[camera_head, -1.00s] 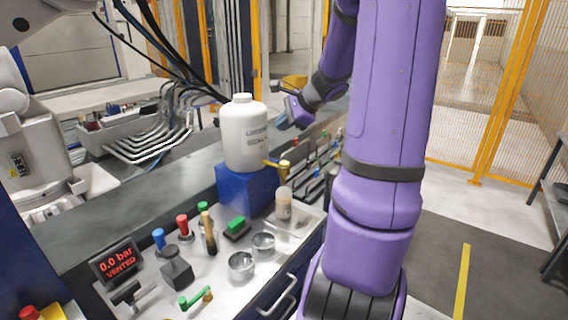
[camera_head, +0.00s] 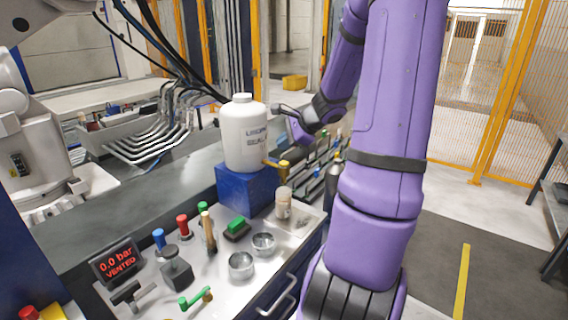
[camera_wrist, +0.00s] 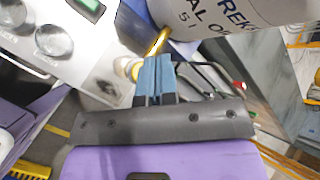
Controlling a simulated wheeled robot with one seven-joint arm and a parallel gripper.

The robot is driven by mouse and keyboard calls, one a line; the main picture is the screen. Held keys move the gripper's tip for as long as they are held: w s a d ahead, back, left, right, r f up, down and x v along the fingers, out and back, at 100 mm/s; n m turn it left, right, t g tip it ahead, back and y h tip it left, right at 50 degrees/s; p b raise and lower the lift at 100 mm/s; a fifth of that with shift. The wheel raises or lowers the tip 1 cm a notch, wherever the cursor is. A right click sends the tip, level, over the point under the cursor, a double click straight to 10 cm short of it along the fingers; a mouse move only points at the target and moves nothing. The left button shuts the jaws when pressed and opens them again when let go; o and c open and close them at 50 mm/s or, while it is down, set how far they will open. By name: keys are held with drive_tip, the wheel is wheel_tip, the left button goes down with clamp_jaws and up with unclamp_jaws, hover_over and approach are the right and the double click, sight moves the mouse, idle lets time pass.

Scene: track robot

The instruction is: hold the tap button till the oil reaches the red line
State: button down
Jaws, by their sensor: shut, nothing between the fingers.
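The white oil jug (camera_head: 245,135) stands upright on a blue block (camera_head: 246,190). Its brass-yellow tap (camera_head: 277,165) sticks out low on the right side, above a small pale-capped jar (camera_head: 283,208). The tap also shows in the wrist view (camera_wrist: 158,42), just beyond my fingertips. My gripper (camera_wrist: 154,60) is shut and empty, its blue-grey fingers together. In the head view my gripper (camera_head: 298,130) hangs right of the jug, above the tap. I cannot tell whether it touches the tap. The oil level and a red line are not discernible.
The bench holds round metal cups (camera_head: 241,265), a green button block (camera_head: 237,230), coloured handles (camera_head: 183,227) and a pressure display (camera_head: 116,262) reading 0.0 bar VENTED. A rack of tools (camera_head: 322,165) lies behind the tap. Clear floor is at right.

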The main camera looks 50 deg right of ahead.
sight(284, 163)
drive_tip(key=shift+f, duration=1.5)
drive_tip(key=shift+f, duration=0.1)
idle(0.9)
drive_tip(key=shift+f, duration=0.3)
drive_tip(key=shift+f, duration=0.4)
idle(0.7)
idle(1.4)
drive_tip(key=shift+r, duration=0.85)
drive_tip(key=shift+r, duration=2.5)
drive_tip(key=shift+a, duration=0.1)
